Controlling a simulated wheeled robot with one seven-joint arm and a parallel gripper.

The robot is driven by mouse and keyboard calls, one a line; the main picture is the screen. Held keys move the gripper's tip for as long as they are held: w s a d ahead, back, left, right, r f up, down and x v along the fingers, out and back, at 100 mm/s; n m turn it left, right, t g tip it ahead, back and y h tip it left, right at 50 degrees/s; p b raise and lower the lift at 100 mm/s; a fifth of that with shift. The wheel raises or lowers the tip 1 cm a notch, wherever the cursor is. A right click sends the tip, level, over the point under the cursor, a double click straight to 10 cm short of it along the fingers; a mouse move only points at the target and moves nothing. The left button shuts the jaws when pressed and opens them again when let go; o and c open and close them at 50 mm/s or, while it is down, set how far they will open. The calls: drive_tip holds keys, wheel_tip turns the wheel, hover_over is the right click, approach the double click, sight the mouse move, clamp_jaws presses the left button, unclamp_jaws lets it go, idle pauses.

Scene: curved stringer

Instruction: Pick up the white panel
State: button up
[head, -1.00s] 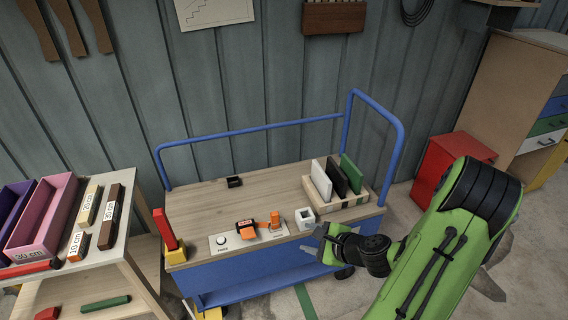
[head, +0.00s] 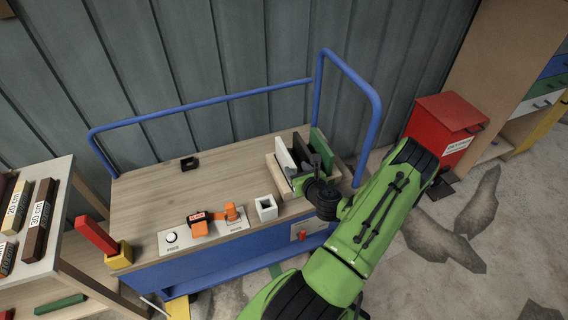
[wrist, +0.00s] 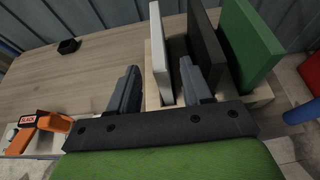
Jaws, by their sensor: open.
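The white panel (head: 283,155) stands upright at the left end of a wooden rack (head: 273,174) on the cart. In the wrist view the white panel (wrist: 159,50) shows edge-on between the two fingers of my open gripper (wrist: 160,68). The left finger is clear of the panel on its left. The right finger is between the white panel and the black panel (wrist: 205,42); I cannot tell whether it touches either. In the head view my arm hides most of the fingers and part of the rack.
A green panel (wrist: 250,45) stands at the rack's right end, near the cart's blue rail (head: 348,72). A small black tray (head: 189,163) lies farther back on clear wood.

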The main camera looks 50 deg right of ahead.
sight(289, 160)
drive_tip(key=x, duration=0.8)
drive_tip(key=shift+b, duration=0.4)
clamp_jaws()
drive_tip(key=shift+r, duration=0.1)
